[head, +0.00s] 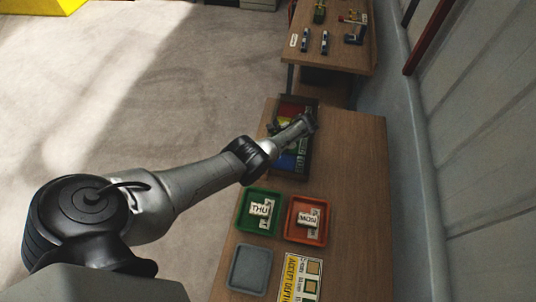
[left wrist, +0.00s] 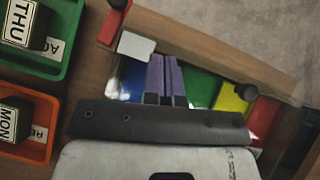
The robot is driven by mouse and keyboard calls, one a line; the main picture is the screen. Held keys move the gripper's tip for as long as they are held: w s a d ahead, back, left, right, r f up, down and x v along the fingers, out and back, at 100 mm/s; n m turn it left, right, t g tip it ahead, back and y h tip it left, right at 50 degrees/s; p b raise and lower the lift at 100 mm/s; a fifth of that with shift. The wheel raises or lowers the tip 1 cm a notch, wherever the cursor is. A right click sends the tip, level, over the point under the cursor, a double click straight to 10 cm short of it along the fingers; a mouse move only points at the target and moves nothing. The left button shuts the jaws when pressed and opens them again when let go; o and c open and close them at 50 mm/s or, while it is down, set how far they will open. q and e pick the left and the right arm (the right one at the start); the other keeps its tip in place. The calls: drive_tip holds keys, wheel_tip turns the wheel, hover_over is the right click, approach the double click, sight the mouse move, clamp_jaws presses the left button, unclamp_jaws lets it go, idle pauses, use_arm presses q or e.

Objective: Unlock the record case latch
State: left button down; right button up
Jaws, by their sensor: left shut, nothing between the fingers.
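The record case (head: 300,99) is a dark, shallow box on the wooden table, with red, yellow, green and blue panels inside. In the left wrist view its coloured panels (left wrist: 200,87) lie behind my fingers. My left gripper (head: 307,122) is over the case; in the left wrist view its two purple-grey fingers (left wrist: 165,60) are together and empty, in front of the blue and green panels. A small red part (left wrist: 112,22) and a dark round knob (left wrist: 247,91) show near the case edge. I cannot tell which is the latch. My right gripper is out of view.
A green tray (head: 241,222) with a THU block and an orange-red tray (head: 291,237) with a MON block stand beside the case. A grey tray (head: 249,268) and a yellow-edged sign (head: 290,275) lie nearer. A second table (head: 339,55) is behind; a wall is right.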

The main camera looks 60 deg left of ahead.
use_arm(q)
drive_tip(key=shift+w+a+r+b, duration=0.15)
drive_tip(key=shift+w+r+b, duration=0.25)
drive_tip(key=shift+w+r, duration=0.6)
drive_tip(key=shift+w+a+r+b, duration=0.1)
drive_tip(key=shift+w+r+b, duration=0.25)
drive_tip(key=shift+w+r, duration=0.6)
drive_tip(key=shift+s+r, duration=0.1)
drive_tip(key=shift+s, duration=0.05)
